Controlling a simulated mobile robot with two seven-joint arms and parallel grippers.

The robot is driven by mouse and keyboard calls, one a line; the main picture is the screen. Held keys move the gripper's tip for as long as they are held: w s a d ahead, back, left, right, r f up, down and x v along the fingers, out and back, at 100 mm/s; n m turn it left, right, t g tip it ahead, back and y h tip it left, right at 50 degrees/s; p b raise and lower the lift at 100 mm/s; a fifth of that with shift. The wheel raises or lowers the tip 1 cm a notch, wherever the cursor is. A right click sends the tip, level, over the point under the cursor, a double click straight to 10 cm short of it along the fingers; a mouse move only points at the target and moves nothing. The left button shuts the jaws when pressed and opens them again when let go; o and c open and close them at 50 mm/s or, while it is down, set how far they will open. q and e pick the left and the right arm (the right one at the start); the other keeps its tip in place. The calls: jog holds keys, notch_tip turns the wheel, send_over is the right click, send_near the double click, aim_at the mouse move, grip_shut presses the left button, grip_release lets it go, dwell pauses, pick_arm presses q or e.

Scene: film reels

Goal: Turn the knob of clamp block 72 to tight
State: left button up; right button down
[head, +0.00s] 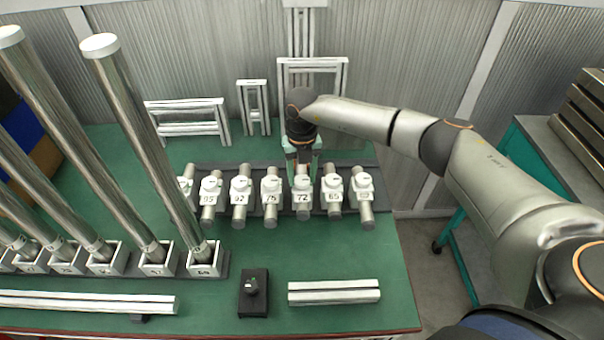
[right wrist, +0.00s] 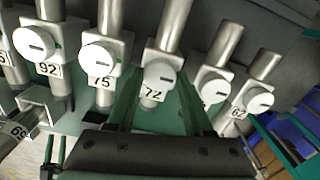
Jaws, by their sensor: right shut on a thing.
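Clamp block 72 (head: 303,198) is in a row of white numbered blocks, each on a metal rod. Its round white knob (right wrist: 159,74) faces up in the right wrist view and carries a dark slot mark. My right gripper (head: 303,168) reaches down over block 72 from behind. Its green fingers (right wrist: 158,85) stand on either side of the knob and are shut on it. In the head view the fingers partly hide the knob.
Close neighbours are block 75 (head: 271,187) on the left and block 65 (head: 332,187) on the right. Tall metal rods (head: 150,150) stand at the left. A small black box (head: 253,300) and a white bar (head: 333,291) lie in front. Green tabletop (head: 320,250) is clear between.

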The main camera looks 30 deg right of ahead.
aim_at(302, 180)
jog(key=shift+c, duration=1.5)
grip_release()
notch_tip(302, 180, up, 13)
jog(key=b, duration=0.1)
jog(key=shift+f, duration=0.2)
